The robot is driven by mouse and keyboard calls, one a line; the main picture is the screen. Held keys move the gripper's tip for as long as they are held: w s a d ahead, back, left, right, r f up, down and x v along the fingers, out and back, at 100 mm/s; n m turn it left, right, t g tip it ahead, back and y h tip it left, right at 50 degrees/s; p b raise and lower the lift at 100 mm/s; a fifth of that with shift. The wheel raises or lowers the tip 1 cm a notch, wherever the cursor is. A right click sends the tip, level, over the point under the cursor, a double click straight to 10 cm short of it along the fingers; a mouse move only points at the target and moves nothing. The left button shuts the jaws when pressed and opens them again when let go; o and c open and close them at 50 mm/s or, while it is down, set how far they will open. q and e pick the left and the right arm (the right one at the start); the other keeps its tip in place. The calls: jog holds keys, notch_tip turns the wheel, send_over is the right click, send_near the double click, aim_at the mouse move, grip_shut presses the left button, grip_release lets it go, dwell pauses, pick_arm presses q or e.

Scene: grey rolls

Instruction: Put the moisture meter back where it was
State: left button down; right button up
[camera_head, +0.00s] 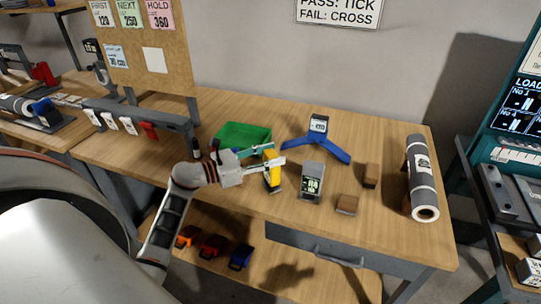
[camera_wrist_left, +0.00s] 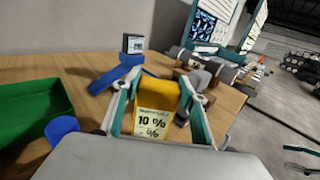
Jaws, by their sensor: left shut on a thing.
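The moisture meter is a yellow body (camera_head: 272,177) with a white label reading 10 % in the left wrist view (camera_wrist_left: 153,124). My left gripper (camera_head: 270,160) is shut on it, with one teal-lined finger on each side. The meter is roughly upright above the front middle of the wooden table (camera_head: 240,202). I cannot tell whether its bottom touches the top. My right gripper is not clearly seen. Teal strips at the lower right edge of the left wrist view may be its fingers.
A green bin (camera_head: 242,136) stands behind left of the meter, and a blue three-legged stand (camera_head: 330,150) behind right. A grey device with a display (camera_head: 312,182) is just right. Wooden blocks (camera_head: 347,204) and a grey roll (camera_head: 420,170) lie farther right.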

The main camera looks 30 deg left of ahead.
pick_arm(q)
jog(key=shift+f, duration=0.15)
jog(key=c, duration=1.5)
grip_release()
jog(key=shift+o, duration=0.2)
jog(key=shift+r, duration=0.25)
jog(key=b+v, duration=0.2)
jog(key=v, duration=1)
jog(key=shift+f, duration=0.15)
